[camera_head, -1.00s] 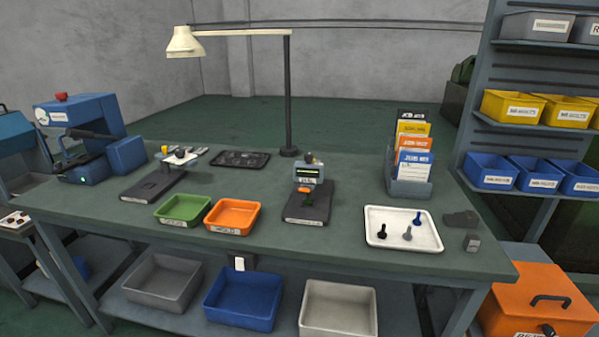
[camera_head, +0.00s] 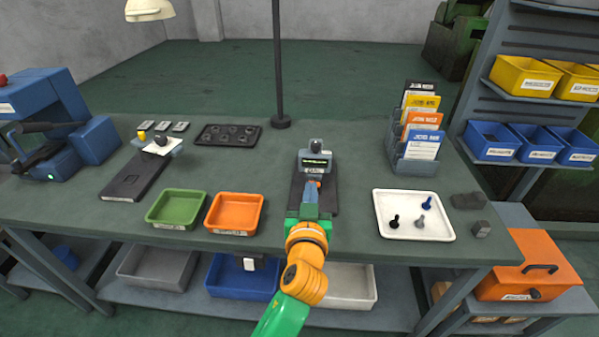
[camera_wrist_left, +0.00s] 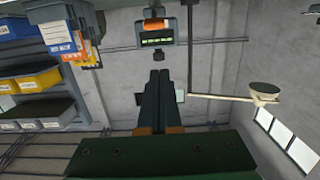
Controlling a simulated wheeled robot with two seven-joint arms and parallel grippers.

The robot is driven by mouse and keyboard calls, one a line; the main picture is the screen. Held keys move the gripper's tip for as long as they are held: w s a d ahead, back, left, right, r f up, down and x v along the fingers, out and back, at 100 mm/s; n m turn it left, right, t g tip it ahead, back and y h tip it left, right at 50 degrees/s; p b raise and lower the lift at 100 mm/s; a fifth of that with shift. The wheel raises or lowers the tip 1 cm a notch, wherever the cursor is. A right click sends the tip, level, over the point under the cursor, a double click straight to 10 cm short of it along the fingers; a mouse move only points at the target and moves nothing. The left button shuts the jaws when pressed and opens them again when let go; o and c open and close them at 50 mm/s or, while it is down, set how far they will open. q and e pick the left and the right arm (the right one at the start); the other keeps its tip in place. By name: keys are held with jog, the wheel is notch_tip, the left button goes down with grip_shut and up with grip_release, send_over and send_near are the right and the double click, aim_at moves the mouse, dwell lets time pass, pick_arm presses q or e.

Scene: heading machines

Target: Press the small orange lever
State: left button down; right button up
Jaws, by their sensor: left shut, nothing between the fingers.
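The small orange lever (camera_head: 318,183) sits low on the front of a grey device (camera_head: 330,158) with a dark lit display and a dark knob on top. The device stands on a black base plate on the table. My left gripper (camera_head: 311,186) is shut and empty, pointing at the device's front. In the left wrist view, which is upside down, the lever (camera_wrist_left: 154,25) appears beyond the shut fingertips (camera_wrist_left: 160,73), with the display between. My right gripper is not in view.
A green tray (camera_head: 155,220) and an orange tray (camera_head: 212,226) lie left of my left arm. A white tray (camera_head: 445,235) with pins lies right. A card rack (camera_head: 412,163) and a lamp post (camera_head: 278,70) stand behind. Table space between the device and white tray is free.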

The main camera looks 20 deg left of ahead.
pick_arm(q)
jog(key=shift+s+d+r, duration=0.1)
jog(key=shift+d+r, duration=0.1)
jog(key=shift+d, duration=0.1)
jog(key=b, duration=0.4)
send_near(315, 157)
jog(key=x, duration=0.4)
notch_tip(315, 157, down, 2)
jog(key=shift+s+f+b, duration=0.1)
jog(key=shift+b, duration=0.5)
jog(key=shift+s+d+f, duration=0.15)
jog(key=shift+s+f, duration=0.25)
jog(key=shift+s, duration=0.1)
jog(key=shift+f+b, duration=0.1)
jog(key=shift+b, duration=0.2)
